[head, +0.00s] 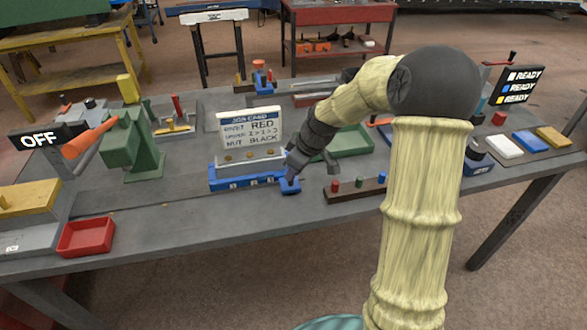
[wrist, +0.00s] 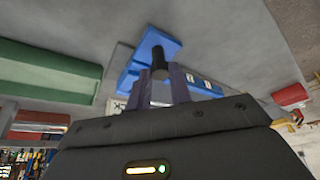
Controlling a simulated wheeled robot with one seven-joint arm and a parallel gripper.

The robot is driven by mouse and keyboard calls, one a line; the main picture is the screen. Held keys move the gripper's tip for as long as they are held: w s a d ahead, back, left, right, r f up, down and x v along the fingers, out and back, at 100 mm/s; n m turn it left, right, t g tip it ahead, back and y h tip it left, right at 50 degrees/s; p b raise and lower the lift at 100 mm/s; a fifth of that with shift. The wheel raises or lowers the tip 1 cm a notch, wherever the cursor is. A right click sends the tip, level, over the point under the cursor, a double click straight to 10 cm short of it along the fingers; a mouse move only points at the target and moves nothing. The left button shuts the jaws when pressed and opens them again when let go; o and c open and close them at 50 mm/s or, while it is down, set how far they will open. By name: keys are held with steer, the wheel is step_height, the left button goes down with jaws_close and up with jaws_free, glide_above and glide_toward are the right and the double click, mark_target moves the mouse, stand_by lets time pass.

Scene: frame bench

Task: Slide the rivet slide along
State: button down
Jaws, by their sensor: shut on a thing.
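The rivet slide appears to be the blue block (head: 289,187) with an upright black knob (wrist: 160,60), at the right end of a blue numbered bar (head: 235,184). In the wrist view the blue block (wrist: 158,40) lies beyond the fingertips, and the bar (wrist: 205,88) runs off to the right. My gripper (head: 291,175) points down over the block. It also shows in the wrist view (wrist: 161,75), with its two fingers shut on the black knob. In the head view my fingers hide the knob.
A white job card (head: 249,128) stands behind the bar and reads rivet RED, nut BLACK. A dark rack (head: 340,194) with red, green and blue pegs lies just right of my gripper. A green tray (head: 352,141) is behind.

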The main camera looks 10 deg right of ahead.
steer(key=shift+w+d, duration=0.1)
steer(key=shift+d, duration=0.15)
steer(key=c, duration=1.3)
jaws_free()
steer(key=shift+d, duration=0.1)
steer(key=shift+o, duration=0.2)
steer(key=v, duration=1.7)
steer(key=shift+r, duration=0.15)
